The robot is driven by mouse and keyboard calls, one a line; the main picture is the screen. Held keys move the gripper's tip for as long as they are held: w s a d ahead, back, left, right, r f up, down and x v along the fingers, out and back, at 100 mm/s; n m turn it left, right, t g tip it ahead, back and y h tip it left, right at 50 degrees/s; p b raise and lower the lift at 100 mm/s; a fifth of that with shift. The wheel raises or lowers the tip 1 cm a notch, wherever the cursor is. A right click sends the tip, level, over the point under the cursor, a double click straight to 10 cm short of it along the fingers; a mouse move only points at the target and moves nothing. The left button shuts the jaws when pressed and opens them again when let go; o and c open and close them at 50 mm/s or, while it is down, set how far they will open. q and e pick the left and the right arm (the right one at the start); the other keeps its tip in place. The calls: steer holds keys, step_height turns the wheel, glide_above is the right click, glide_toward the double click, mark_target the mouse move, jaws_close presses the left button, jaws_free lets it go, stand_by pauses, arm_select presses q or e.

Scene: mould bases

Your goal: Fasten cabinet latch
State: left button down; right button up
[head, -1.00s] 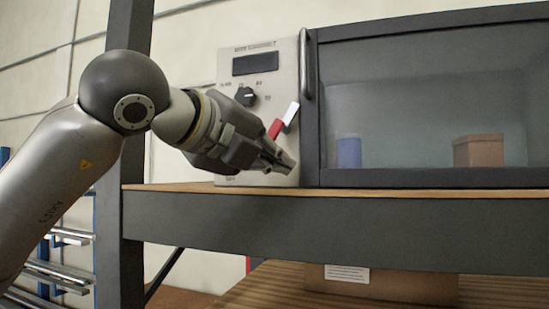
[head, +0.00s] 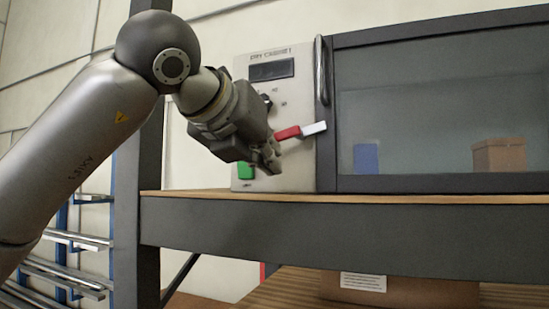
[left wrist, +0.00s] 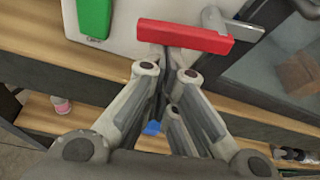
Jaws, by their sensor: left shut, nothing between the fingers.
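The cabinet (head: 425,130) has a dark-framed glass door and a pale control panel (head: 300,170) at its left. The latch lever, red (head: 288,132) with a white end (head: 314,128), sits on the panel's right side. It lies nearly level, its white end reaching over the seam toward the door frame. My left gripper (head: 274,160) is shut and empty, just below the red part in the head view. In the left wrist view the red lever (left wrist: 185,37) crosses just beyond the fingertips (left wrist: 168,72); I cannot tell whether they touch. My right gripper is out of view.
A vertical handle (head: 321,70) stands at the door's left edge. A black knob, partly hidden, and a green button (head: 245,171) are on the panel. A blue item (head: 366,158) and a brown box (head: 499,155) show behind the glass. The wooden shelf edge (head: 400,196) runs below.

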arm_select(q)
steer(key=shift+a+r+m, duration=0.1)
steer(key=shift+m, duration=0.2)
steer(key=shift+s+d+r, duration=0.1)
steer(key=shift+s+d, duration=0.15)
steer(key=shift+d, duration=0.6)
steer(key=shift+a, duration=0.1)
